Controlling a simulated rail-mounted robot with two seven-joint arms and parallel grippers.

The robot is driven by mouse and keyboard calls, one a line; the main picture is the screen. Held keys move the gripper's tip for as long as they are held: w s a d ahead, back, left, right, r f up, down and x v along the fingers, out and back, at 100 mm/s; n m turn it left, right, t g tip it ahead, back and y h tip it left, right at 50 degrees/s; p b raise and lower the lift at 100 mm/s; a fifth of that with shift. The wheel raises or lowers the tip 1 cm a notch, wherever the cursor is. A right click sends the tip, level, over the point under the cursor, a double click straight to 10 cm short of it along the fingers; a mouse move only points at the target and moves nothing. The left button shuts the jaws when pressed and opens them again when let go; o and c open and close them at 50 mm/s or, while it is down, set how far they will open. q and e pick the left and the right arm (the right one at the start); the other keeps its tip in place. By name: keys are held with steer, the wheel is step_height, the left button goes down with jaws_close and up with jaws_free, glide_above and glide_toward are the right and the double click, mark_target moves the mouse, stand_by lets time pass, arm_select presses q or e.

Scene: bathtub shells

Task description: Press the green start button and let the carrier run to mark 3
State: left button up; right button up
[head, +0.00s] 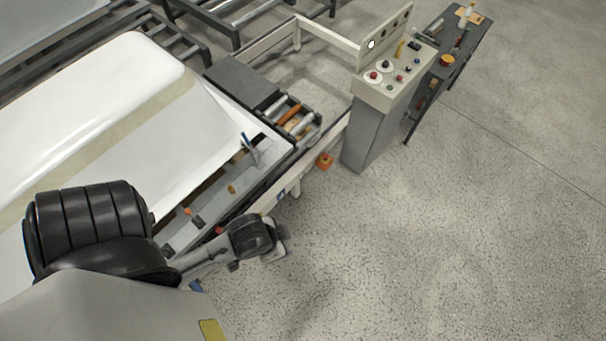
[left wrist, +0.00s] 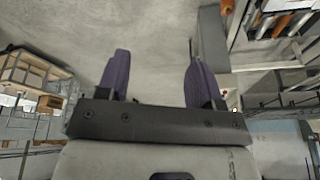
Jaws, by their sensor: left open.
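The control console (head: 382,95) stands right of the centre in the head view, with several knobs and buttons on its sloped top. The green start button is too small to make out surely among them. A large white bathtub shell (head: 110,75) lies on the carrier frame at the left. The numbers of the marks cannot be read. My left gripper (head: 280,247) is low beside the frame's near edge, well short of the console. In the left wrist view my left gripper (left wrist: 158,75) has its two purple fingers apart with nothing between them. My right gripper is not in view.
A cream rail (head: 328,35) runs behind the console, and a dark side bench (head: 455,50) with small items stands right of it. An orange box (head: 325,160) sits low by the frame. Rollers (head: 290,115) show at the frame's end. The floor (head: 450,230) at right is clear.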

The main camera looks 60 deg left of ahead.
arm_select(q)
steer(key=shift+s, duration=0.15)
jaws_close()
stand_by(1.4)
